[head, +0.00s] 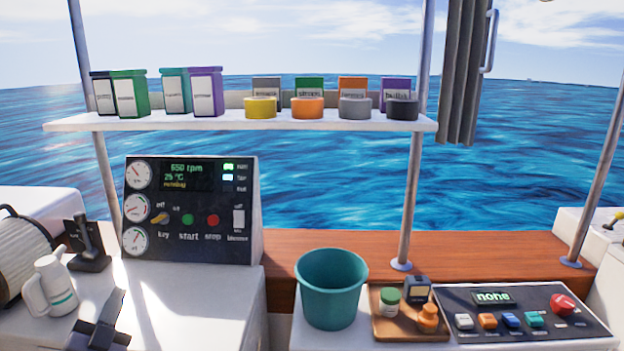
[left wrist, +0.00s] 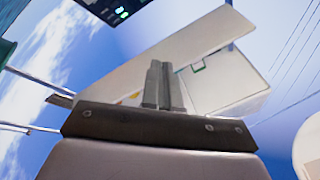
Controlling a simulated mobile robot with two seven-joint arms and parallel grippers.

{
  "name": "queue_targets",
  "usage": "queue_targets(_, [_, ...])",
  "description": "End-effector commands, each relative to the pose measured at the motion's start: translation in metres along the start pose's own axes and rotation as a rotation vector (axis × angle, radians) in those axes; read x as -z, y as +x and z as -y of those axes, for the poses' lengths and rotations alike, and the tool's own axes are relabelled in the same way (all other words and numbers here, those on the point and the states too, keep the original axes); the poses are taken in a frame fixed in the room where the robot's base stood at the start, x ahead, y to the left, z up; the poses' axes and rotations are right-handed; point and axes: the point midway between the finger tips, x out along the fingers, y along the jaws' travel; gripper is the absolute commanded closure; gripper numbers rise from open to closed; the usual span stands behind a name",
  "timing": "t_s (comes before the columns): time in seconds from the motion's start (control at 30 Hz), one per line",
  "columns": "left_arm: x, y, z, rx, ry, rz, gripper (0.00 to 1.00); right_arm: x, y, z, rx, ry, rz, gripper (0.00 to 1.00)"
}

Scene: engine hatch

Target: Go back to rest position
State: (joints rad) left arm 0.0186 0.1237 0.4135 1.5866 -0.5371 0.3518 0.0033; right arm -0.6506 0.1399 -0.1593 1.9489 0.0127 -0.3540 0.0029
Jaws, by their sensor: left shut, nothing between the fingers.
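My left gripper (head: 115,300) shows at the bottom left of the head view, over the white counter (head: 215,305) in front of the gauge panel (head: 190,210). Its fingers point up and away. In the left wrist view the two fingers (left wrist: 163,82) are together with nothing between them. My right gripper is in neither view.
A teal bucket (head: 331,288), a brown tray (head: 400,325) and a switch panel (head: 520,320) are at the right. A shelf (head: 240,122) holds boxes and rolls.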

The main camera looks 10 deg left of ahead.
Motion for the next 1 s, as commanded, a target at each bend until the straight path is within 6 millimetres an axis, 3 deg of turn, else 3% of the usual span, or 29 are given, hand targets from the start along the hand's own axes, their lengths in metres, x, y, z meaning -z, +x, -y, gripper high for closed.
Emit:
queue_targets(0.27, [-0.015, -0.091, -0.100, -0.243, -0.202, 0.255, 1.00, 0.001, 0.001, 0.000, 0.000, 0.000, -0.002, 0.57])
queue_targets(0.4, [-0.013, -0.169, -0.161, -0.417, -0.340, 0.449, 1.00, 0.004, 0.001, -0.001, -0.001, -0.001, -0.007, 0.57])
queue_targets(0.5, [-0.003, -0.226, -0.196, -0.536, -0.431, 0.584, 1.00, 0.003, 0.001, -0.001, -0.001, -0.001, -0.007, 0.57])
queue_targets(0.63, [0.012, -0.282, -0.223, -0.650, -0.514, 0.716, 1.00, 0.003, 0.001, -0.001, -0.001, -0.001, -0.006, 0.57])
queue_targets(0.8, [0.024, -0.317, -0.237, -0.720, -0.563, 0.795, 1.00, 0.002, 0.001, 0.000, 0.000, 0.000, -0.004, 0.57])
queue_targets(1.0, [0.025, -0.320, -0.239, -0.727, -0.569, 0.803, 1.00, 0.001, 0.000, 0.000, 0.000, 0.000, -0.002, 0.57])
